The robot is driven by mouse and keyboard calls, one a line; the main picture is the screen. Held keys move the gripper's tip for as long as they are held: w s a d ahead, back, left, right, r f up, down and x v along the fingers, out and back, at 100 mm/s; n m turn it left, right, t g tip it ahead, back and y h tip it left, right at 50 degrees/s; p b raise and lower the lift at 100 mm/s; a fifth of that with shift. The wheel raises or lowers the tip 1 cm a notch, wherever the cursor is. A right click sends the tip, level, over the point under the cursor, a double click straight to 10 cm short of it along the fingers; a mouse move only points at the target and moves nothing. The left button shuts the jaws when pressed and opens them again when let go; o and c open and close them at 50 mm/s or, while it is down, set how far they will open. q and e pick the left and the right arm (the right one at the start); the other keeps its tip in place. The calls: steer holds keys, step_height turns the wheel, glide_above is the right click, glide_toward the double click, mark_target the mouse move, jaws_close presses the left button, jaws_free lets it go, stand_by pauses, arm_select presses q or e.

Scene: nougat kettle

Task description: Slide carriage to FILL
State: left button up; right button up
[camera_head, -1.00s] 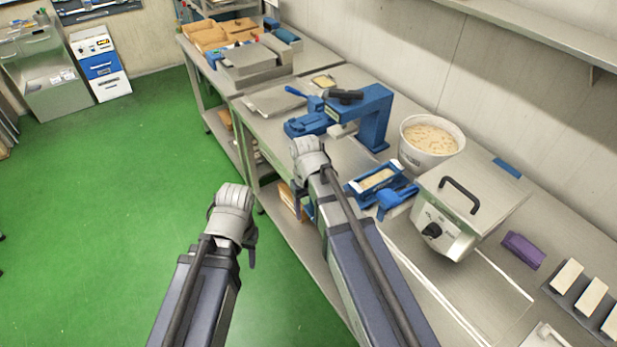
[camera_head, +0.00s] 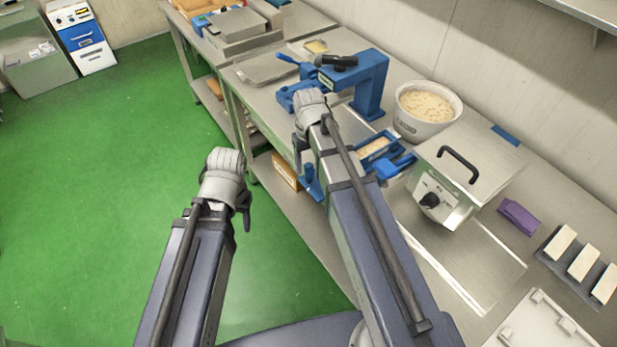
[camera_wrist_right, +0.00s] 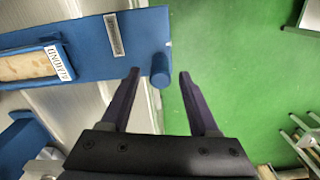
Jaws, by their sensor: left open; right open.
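The blue carriage holds a tray of pale nougat (camera_head: 374,148) on the steel bench, partly hidden by my right arm. In the right wrist view the carriage (camera_wrist_right: 90,50) is a blue plate with a slot window. A labelled tray (camera_wrist_right: 35,65) sits on it, and a round blue knob (camera_wrist_right: 160,70) is at its end. My right gripper (camera_wrist_right: 160,74) is open, its fingertips on either side of the knob, apart from it. In the head view my right gripper's fingers are mostly hidden by the wrist. My left gripper (camera_head: 246,212) hangs open over the green floor. No FILL mark is legible.
A blue press (camera_head: 370,85) stands behind the carriage. A white bucket of nougat mix (camera_head: 425,108) and a steel kettle box with a black knob (camera_head: 440,200) are to the right. A purple block (camera_head: 518,216) and pale bars (camera_head: 583,262) lie further right. Floor at left is clear.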

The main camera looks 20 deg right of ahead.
mark_target(309, 174)
step_height(309, 174, down, 5)
steer(key=b, duration=0.4)
steer(key=shift+f, duration=0.2)
jaws_close()
stand_by(1.2)
